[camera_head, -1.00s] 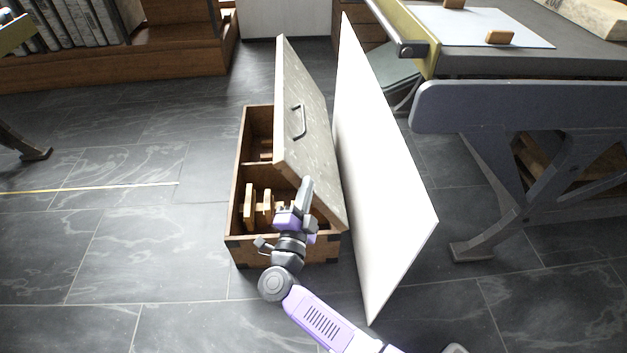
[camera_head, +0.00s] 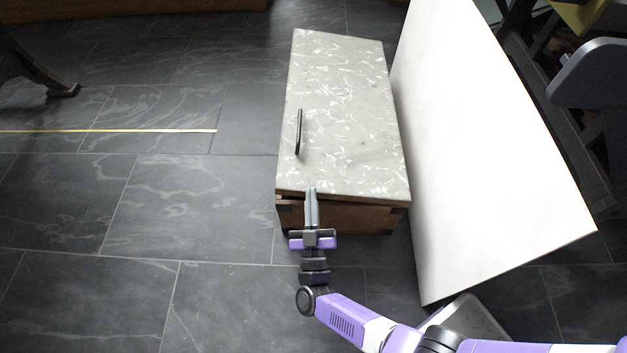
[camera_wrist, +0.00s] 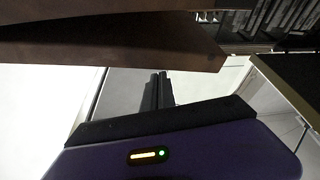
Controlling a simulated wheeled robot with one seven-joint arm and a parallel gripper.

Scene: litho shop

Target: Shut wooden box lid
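The wooden box (camera_head: 350,216) stands on the floor in the head view, mostly hidden under its grey, white-marbled lid (camera_head: 350,100). The lid lies over the box, close to flat. A thin dark gap shows under its near edge, by the left corner. A dark handle (camera_head: 298,132) stands on the lid's left side. My gripper (camera_head: 312,192) is at the lid's near edge, left of its middle; I cannot tell if it touches. In the wrist view, the fingers (camera_wrist: 158,88) are together with nothing seen between them, just below brown wood (camera_wrist: 110,50).
A large white panel (camera_head: 490,140) leans close along the box's right side. A grey metal frame (camera_head: 600,75) stands at the upper right.

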